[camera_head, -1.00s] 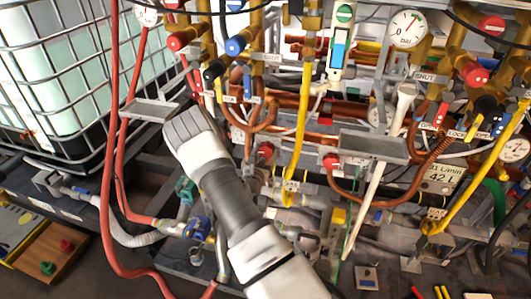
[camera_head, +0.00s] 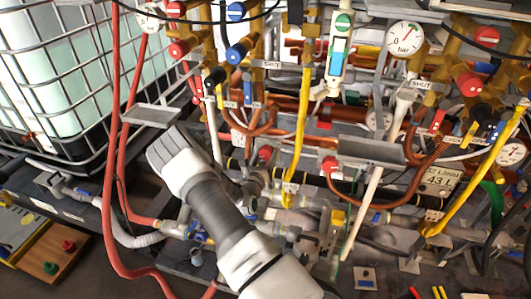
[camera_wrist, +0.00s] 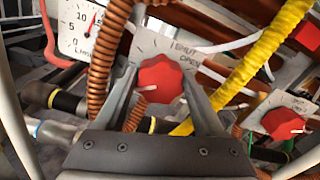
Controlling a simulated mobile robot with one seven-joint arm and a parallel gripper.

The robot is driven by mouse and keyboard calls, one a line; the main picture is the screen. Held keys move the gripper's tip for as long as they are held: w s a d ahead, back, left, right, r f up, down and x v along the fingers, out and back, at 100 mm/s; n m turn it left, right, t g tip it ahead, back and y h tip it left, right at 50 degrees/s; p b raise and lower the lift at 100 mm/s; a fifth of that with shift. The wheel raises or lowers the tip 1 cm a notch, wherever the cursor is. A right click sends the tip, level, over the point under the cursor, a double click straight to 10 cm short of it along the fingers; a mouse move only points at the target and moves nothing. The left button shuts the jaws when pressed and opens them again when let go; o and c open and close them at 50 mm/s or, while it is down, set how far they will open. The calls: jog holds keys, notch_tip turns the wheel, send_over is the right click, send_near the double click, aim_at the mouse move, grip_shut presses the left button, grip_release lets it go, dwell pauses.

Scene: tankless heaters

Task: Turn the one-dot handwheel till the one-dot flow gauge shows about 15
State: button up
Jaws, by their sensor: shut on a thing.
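A red lobed handwheel (camera_wrist: 160,84) with a white pointer mark shows in the middle of the wrist view, in front of a plate (camera_wrist: 172,48) marked SHUT and OPEN. My gripper (camera_wrist: 162,74) is shut on this handwheel, one finger on each side. A white L/min flow gauge (camera_wrist: 76,30) is at the upper left, partly cut off and partly covered by a copper coil. Its red needle points steeply up, near the 10 and 15 marks. No dot marks are readable. In the head view my wrist hides the fingers and the held handwheel.
A second red handwheel (camera_wrist: 282,124) is at the right of the wrist view, with a yellow hose (camera_wrist: 262,50) between. In the head view, red hoses (camera_head: 116,190), a grey bracket (camera_head: 150,115) and pipework crowd my arm.

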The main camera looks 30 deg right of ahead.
jog(key=n+p, duration=0.2)
jog(key=n, duration=0.3)
jog(key=shift+n+p, duration=0.3)
jog(key=shift+f, duration=0.1)
dwell(0.3)
jog(key=o, duration=1.1)
jog(key=p+v, duration=0.2)
jog(key=v, duration=1.5)
jog(key=shift+s+a+p, duration=0.15)
jog(key=shift+a+p, duration=0.05)
jog(key=shift+p, duration=0.15)
